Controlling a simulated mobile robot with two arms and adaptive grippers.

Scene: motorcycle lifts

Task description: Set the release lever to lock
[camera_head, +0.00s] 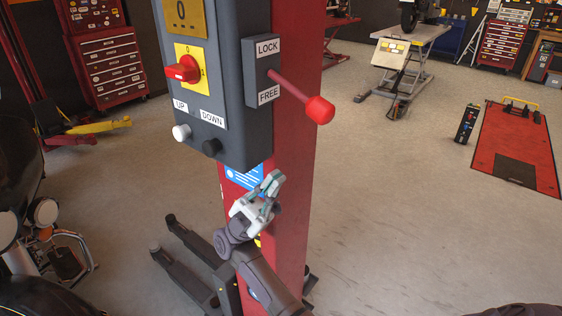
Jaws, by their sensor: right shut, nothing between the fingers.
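The release lever (292,88) is a red rod with a round red knob (320,110) at its end. It comes out of a grey box (259,75) on the side of the control panel, between a LOCK label (268,48) above and a FREE label (269,94) below. The rod slants down and to the right, with the knob at about the height of the FREE label or lower. My right gripper (272,182) is below the panel, in front of the red post, apart from the lever. It is shut and empty. My left gripper is out of view.
The grey control panel (225,75) has a red rotary switch (183,69), a white button (181,132) and a black button (211,147). It is mounted on a red post (290,150). Free floor lies right of the post. A red lift platform (519,130) lies farther right.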

